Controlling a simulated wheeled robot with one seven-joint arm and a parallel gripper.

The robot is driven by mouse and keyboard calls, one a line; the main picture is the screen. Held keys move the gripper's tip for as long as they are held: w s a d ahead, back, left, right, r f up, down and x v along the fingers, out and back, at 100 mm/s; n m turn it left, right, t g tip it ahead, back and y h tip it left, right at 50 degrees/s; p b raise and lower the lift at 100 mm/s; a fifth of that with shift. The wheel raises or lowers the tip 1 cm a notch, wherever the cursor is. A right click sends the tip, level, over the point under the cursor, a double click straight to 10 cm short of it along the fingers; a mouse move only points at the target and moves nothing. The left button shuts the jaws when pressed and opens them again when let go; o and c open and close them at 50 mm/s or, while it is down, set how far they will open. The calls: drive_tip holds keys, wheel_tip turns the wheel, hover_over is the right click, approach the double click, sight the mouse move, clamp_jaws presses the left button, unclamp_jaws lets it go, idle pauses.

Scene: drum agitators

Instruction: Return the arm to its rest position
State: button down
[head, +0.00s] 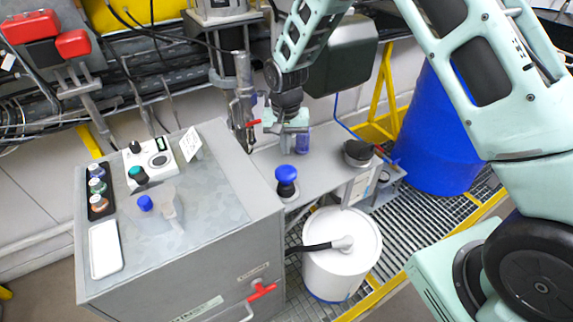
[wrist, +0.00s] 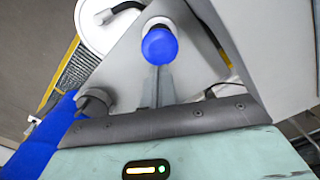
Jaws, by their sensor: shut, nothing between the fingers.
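My teal arm reaches in from the right of the head view and bends down over the grey bench. My gripper (head: 290,148) points down above the bench, behind the blue-topped black knob (head: 286,176). It is shut and empty. The fingertips are small and hard to make out in the head view. In the wrist view a round blue top (wrist: 160,45) shows just beyond the dark edge of my gripper's housing.
A metal cabinet (head: 225,185) carries a control box, small bottles, a white tray and a blue-capped jug. A white drum (head: 340,255) stands below the bench. A blue barrel (head: 430,140) is at right. Vertical machinery (head: 240,95) stands close left of my gripper.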

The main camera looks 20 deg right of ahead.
drive_tip(key=shift+r, duration=0.35)
drive_tip(key=s+a+r+n+y+b, duration=0.1)
drive_tip(key=s+a+r+n+b, duration=0.25)
drive_tip(key=s, duration=0.45)
drive_tip(key=s+a+r+n+b, duration=0.3)
drive_tip(key=s+a+r, duration=0.15)
drive_tip(key=s, duration=0.45)
drive_tip(key=s+d+n+b, duration=0.1)
drive_tip(key=s+n+b, duration=0.2)
drive_tip(key=s, duration=1.3)
drive_tip(key=shift+d+f+n, duration=0.35)
drive_tip(key=shift+f+n, duration=0.05)
drive_tip(key=shift+n, duration=0.65)
